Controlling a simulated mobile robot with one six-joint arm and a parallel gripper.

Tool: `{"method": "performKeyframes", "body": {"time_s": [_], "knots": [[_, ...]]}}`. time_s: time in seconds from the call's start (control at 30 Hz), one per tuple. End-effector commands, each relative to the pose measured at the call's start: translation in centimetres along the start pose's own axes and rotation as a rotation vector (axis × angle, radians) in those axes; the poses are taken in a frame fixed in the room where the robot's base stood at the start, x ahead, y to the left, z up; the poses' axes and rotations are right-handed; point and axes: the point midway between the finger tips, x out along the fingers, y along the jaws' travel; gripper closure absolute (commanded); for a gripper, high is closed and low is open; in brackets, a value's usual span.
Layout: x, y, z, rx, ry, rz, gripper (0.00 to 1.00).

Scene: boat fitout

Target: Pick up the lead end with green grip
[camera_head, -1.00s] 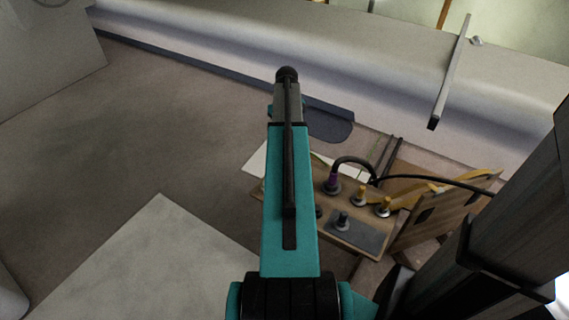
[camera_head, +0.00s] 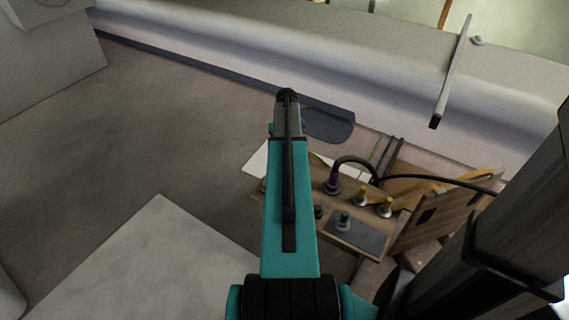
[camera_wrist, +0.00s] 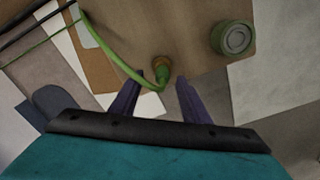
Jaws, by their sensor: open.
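In the wrist view, the lead end with green grip (camera_wrist: 161,84) stands on a brown wooden board, with a brownish collar at its base. Its bright green lead (camera_wrist: 104,54) curves away to the upper left. My gripper (camera_wrist: 160,79) is open, its two dark purple fingers to the left and right of the grip in the picture. Whether the fingers are level with the grip or above it I cannot tell.
A round green-rimmed fitting (camera_wrist: 234,38) stands on the board to the right of the grip.

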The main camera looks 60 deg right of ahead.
Motion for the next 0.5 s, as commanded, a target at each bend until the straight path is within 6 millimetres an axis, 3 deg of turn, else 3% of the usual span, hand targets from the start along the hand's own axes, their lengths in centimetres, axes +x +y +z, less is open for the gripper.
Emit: {"method": "performKeyframes", "body": {"time_s": [0.33, 0.5], "knots": [[0.1, 0.0, 0.0, 0.000, 0.000, 0.000, 0.58], [1.4, -0.2, 0.0, 0.000, -0.002, -0.001, 0.58]]}}
